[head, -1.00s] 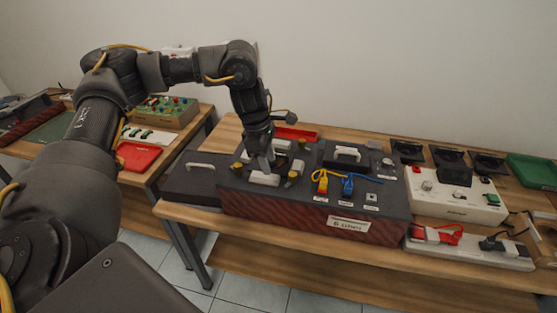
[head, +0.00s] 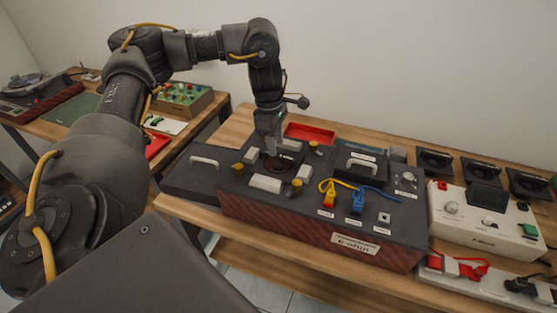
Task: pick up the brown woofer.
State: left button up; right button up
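A long dark box (head: 320,225) with a "6 ohm" label stands on the wooden table. In its top left part is a round dark opening with a brown round part (head: 280,167), which looks like the brown woofer. Pale blocks and brass-coloured knobs sit around it. My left gripper (head: 270,150) points down just over the brown part and hides some of it. I cannot tell whether its fingers touch the part or how far apart they are. My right gripper is not in view.
A dark lid with a pale handle (head: 205,162) lies left of the opening. A red tray (head: 309,133) lies behind. Yellow and blue clips (head: 340,197) with cables, a white control box (head: 487,215) and black speaker units (head: 434,161) are to the right. A second table stands left.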

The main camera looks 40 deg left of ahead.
aim_at(278, 155)
pick_arm(q)
jog(key=shift+w+d+f, duration=0.15)
jog(key=shift+f, duration=1.3)
jog(key=shift+w+d+f, duration=0.1)
jog(key=shift+f, duration=1.35)
jog(key=shift+f, duration=0.25)
grip_shut()
